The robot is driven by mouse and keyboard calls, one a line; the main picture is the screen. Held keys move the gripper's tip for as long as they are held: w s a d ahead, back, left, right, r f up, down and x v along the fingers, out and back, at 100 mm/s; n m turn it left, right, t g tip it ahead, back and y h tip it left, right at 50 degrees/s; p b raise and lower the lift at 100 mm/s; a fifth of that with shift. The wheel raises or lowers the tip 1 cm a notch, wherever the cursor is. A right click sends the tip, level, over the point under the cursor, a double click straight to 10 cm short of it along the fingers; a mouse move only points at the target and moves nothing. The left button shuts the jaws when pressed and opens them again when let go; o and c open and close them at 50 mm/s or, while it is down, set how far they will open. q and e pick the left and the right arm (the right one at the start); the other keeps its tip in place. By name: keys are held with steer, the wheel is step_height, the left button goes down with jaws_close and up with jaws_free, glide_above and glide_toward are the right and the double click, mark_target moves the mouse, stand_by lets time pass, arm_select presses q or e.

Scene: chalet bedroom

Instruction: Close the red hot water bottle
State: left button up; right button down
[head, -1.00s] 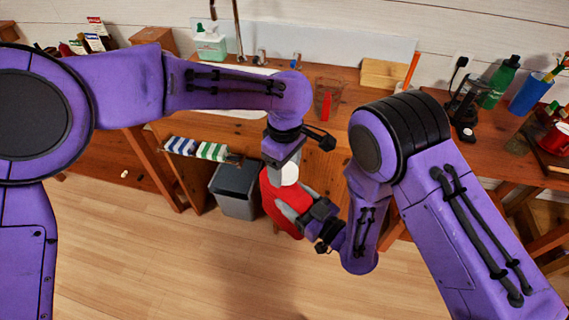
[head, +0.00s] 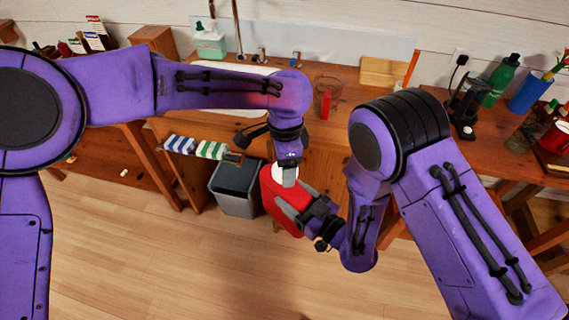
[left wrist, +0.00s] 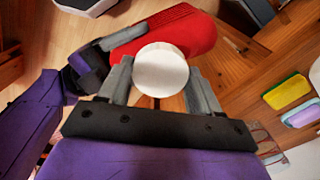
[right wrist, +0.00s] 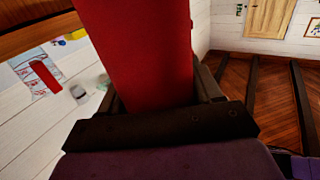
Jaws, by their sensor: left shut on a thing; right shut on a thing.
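The red hot water bottle (head: 272,200) is held in front of the wooden counter, over the floor. My right gripper (head: 300,211) is shut on its body, and the red body (right wrist: 135,50) fills the space between the fingers in the right wrist view. A round white cap (left wrist: 161,70) sits between the fingers of my left gripper (left wrist: 160,84), at the bottle's top end. The left gripper is shut on the cap from above. The cap's white side (head: 286,172) shows just below the left gripper in the head view. The joint between cap and neck is hidden, so I cannot tell how it is seated.
A grey bin (head: 236,188) stands on the floor under the counter. The floor in front is clear.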

arm_select(q)
steer(key=m, duration=0.7)
steer(key=shift+w, duration=0.1)
steer(key=m, duration=0.3)
steer(key=shift+m, duration=0.3)
steer(key=m, duration=0.9)
steer(key=shift+a+m, duration=0.1)
steer(key=shift+m, duration=0.3)
steer(key=o, duration=1.2)
